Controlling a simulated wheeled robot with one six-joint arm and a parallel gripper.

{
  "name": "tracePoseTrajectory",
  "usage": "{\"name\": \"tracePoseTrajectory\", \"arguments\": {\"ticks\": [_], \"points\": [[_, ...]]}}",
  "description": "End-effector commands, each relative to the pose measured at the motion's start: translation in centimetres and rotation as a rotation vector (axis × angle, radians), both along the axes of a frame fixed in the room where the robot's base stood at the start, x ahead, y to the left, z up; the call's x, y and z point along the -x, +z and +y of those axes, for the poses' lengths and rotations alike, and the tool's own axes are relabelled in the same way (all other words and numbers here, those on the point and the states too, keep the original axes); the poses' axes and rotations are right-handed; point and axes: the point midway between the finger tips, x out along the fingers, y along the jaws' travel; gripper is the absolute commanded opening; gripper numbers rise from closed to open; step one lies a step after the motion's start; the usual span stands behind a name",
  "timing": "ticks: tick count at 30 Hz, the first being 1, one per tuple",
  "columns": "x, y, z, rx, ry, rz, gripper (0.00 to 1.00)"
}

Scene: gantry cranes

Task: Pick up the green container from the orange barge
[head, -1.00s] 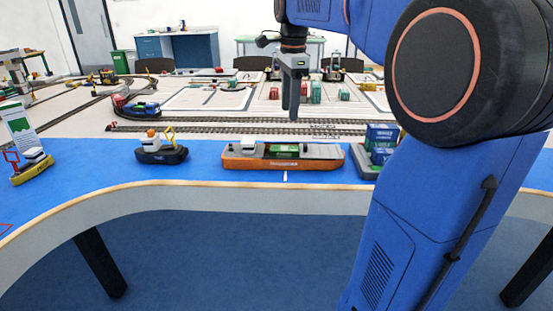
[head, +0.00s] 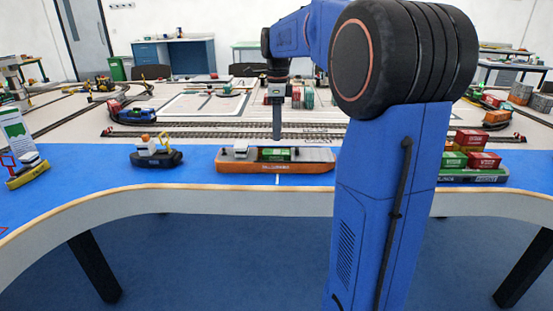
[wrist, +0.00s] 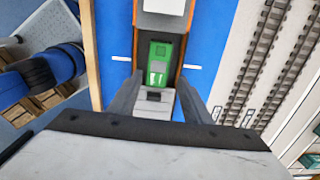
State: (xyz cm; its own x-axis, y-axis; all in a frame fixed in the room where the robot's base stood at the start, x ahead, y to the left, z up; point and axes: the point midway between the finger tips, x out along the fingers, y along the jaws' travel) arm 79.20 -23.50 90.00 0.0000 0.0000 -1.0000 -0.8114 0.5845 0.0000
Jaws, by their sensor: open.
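The orange barge (head: 245,167) floats on the blue strip near the table's front edge. The green container (head: 276,154) sits in its hold, just right of the white cabin (head: 241,147). In the wrist view the green container (wrist: 159,62) lies ahead of and between the fingers, on the barge (wrist: 180,52). My gripper (head: 277,136) points down above the barge, over the container's area and apart from it. In the wrist view my gripper (wrist: 163,100) shows two fingers spread apart with nothing between them in their grasp.
A dark tug (head: 156,158) stands left of the barge. A green vessel with red and green containers (head: 470,160) is at the right, partly behind my arm. Railway tracks (head: 220,131) run behind the blue strip. The blue strip between tug and barge is clear.

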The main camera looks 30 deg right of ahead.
Motion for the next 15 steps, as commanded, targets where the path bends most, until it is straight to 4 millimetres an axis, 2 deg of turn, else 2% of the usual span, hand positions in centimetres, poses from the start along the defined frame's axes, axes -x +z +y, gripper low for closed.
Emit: {"name": "tracePoseTrajectory", "arguments": {"ticks": [3, 11, 15], "points": [[0.0, -1.7, 0.0, 0.0, 0.0, 0.002, 0.45], [0.0, -3.3, 0.1, -0.001, 0.001, 0.001, 0.45], [0.1, -5.0, 0.3, 0.0, 0.001, 0.002, 0.45]]}}
